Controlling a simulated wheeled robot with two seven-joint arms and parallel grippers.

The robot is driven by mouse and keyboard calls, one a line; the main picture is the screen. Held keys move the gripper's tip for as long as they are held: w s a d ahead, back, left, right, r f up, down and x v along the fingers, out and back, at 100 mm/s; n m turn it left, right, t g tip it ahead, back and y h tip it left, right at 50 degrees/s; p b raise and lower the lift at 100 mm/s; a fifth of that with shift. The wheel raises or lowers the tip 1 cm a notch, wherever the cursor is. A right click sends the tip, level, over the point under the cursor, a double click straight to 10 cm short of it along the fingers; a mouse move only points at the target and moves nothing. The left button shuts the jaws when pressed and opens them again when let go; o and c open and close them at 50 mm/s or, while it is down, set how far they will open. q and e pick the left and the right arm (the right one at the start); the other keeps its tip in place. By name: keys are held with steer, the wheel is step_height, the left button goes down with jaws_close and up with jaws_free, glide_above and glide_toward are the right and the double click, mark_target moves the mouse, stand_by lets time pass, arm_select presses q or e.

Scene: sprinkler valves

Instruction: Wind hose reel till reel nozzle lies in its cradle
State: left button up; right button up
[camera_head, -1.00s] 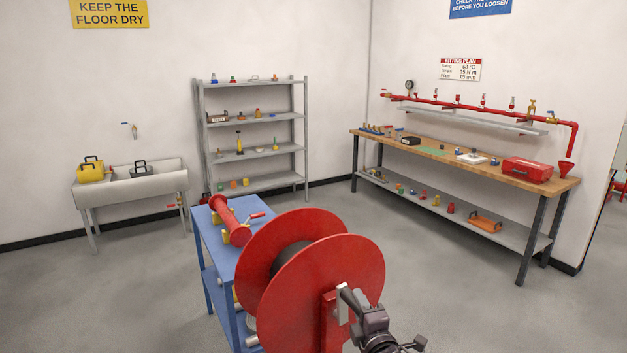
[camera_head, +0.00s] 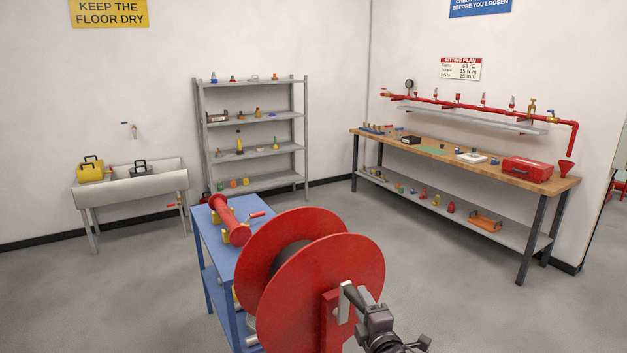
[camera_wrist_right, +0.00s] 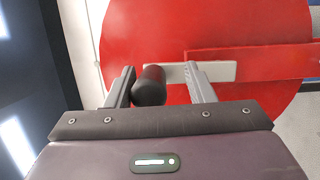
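The hose reel (camera_head: 330,285) has two large red discs around a dark drum. A pale crank arm (camera_head: 344,302) with a dark handle (camera_head: 353,296) is on its near side, by a red upright (camera_head: 330,322). My right gripper (camera_head: 364,313) is at the handle. In the right wrist view the black handle (camera_wrist_right: 150,86) stands between the two parted fingers (camera_wrist_right: 160,88), closer to the left one, with a gap to the right one. My left gripper is out of view. I cannot make out a reel nozzle or its cradle for certain.
A blue cart (camera_head: 204,245) beside the reel carries a red flanged pipe piece (camera_head: 230,220) with yellow parts. A sink (camera_head: 130,185), grey shelves (camera_head: 252,150) and a wooden workbench (camera_head: 450,158) stand along the walls. The floor between is clear.

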steer(key=shift+s+d+r+p, duration=0.15)
steer(key=shift+s+p, duration=0.4)
arm_select(q)
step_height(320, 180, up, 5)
steer(key=p, duration=0.3)
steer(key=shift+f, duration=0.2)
arm_select(e)
steer(key=v, duration=0.5)
steer(key=shift+s, duration=0.4)
